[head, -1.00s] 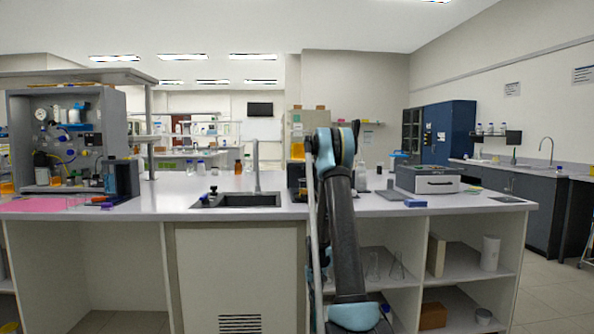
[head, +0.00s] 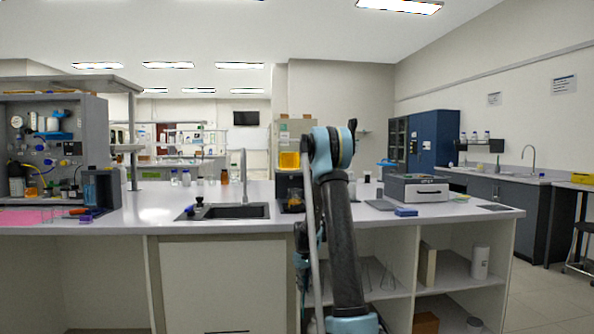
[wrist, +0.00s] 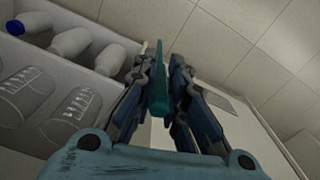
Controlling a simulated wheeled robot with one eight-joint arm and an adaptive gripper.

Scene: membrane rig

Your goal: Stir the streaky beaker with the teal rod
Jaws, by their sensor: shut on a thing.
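In the wrist view my gripper (wrist: 160,100) is shut on the teal rod (wrist: 158,85), which stands up between the fingers, clear of any beaker. In the head view my own arm covers most of the gripper, and I cannot make out the rod there. Small clear vessels (head: 60,212) are by the pink mat at the left of the bench. They are too small to tell whether one is the streaky beaker.
The bench (head: 150,197) has a sink (head: 235,211) with a tall tap in its middle. A grey-white box device (head: 416,188) stands at the right. Open shelves with glassware are below. The wrist view shows white bottles (wrist: 70,42) and clear glassware (wrist: 70,115) on a shelf.

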